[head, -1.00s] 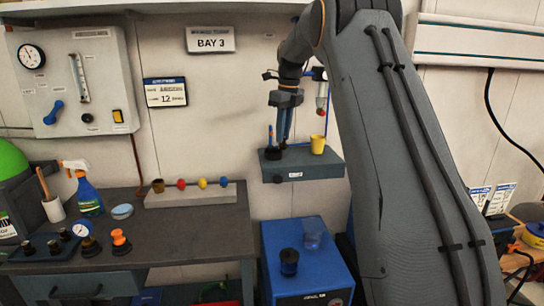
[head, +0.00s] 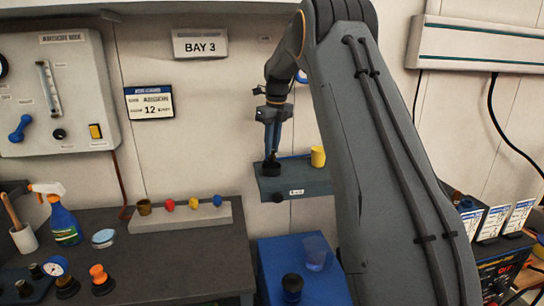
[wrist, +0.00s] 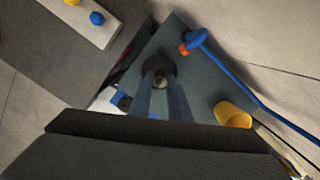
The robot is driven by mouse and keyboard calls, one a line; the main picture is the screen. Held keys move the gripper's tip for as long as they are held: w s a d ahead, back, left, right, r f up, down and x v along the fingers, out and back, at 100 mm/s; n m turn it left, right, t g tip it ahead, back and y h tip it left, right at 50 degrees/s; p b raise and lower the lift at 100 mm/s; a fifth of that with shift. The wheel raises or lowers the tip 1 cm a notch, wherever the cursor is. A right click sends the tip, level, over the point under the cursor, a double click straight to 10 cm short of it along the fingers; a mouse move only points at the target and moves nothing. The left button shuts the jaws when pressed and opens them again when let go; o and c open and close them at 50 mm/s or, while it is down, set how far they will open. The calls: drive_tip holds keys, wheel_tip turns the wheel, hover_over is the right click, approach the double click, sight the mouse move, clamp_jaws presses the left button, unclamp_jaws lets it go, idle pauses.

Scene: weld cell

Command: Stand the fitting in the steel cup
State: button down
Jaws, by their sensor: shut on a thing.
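My gripper (head: 272,151) points down over the small wall shelf, its two long blue-grey fingers close together. In the wrist view, the fingertips (wrist: 160,88) are shut on a small brownish piece (wrist: 160,81), which looks like the fitting; the fingers hide most of it. A dark round cup-like thing (head: 272,168) stands on the shelf directly below the fingertips. It also shows in the wrist view (wrist: 159,64), around or just behind the brownish piece. It may be the steel cup. I cannot tell whether the fitting is inside it or only above it.
The shelf (head: 310,186) also bears a yellow cup (head: 318,156) to the right. In the wrist view, a blue rod-like thing with an orange part (wrist: 185,49) lies near the shelf's edge. A blue cabinet (head: 270,262) stands below; a dark bench (head: 180,260) is at left.

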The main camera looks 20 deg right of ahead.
sight(272, 157)
drive_tip(key=shift+f+p, duration=0.6)
drive_tip(key=shift+f, duration=1.55)
drive_tip(key=shift+f, duration=0.1)
drive_tip(key=c, duration=1.6)
unclamp_jaws()
drive_tip(key=shift+c, duration=0.2)
